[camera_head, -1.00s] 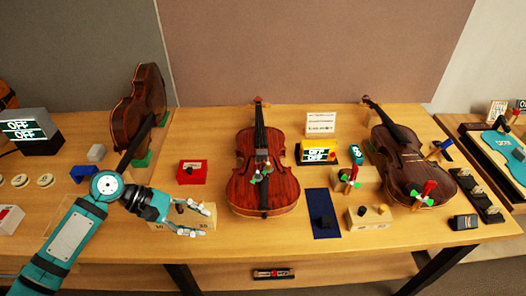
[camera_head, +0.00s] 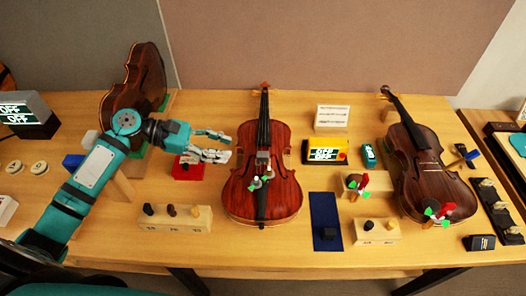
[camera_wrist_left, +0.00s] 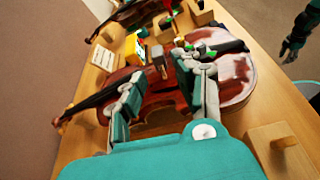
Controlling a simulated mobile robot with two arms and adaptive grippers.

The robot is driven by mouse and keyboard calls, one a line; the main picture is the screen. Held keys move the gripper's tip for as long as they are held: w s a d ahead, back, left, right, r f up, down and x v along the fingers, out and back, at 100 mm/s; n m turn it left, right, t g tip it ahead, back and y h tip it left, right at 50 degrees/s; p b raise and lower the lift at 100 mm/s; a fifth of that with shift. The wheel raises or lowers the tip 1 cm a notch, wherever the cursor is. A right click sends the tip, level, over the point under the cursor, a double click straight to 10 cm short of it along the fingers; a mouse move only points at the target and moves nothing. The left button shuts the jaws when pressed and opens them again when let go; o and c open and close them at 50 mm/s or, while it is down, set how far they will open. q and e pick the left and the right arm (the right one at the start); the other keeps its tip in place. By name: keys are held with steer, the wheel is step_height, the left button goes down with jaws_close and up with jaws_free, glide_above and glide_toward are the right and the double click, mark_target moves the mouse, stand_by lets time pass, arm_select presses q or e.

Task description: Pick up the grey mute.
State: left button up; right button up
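A small grey block, which looks like the grey mute (camera_head: 262,157), stands at the bridge of the middle violin (camera_head: 240,190). In the left wrist view the grey mute (camera_wrist_left: 158,56) shows beyond my fingers, above the strings. My left gripper (camera_head: 229,146) is open and empty, just left of the violin's upper body, with its fingers pointing right. In the left wrist view the left gripper (camera_wrist_left: 165,78) has its fingers spread apart, with the violin behind and between them. My right gripper (camera_wrist_left: 292,48) shows dark and small at the upper right of the wrist view.
A red box (camera_head: 188,172) lies under my left gripper. A wooden block with several pegs (camera_head: 175,223) stands at the front.

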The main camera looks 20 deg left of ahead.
mark_target(261, 154)
arm_select(q)
steer(key=x, duration=0.4)
steer(key=shift+w+r+p, duration=0.15)
steer(key=shift+w+p, duration=0.05)
steer(key=shift+p, duration=0.2)
steer(key=shift+x, duration=1.1)
steer(key=shift+w+d+p, duration=0.15)
steer(key=shift+d+p, duration=0.1)
steer(key=shift+p, duration=0.25)
steer(key=p+x, duration=0.1)
steer(key=x, duration=0.3)
steer(key=shift+w+a+p, duration=0.1)
steer(key=shift+a+p, duration=0.05)
steer(key=shift+p, duration=0.15)
steer(key=shift+d+f, duration=0.35)
jaws_close()
arm_select(e)
steer(key=r, duration=0.1)
steer(key=w+r, duration=0.2)
steer(key=r, duration=0.1)
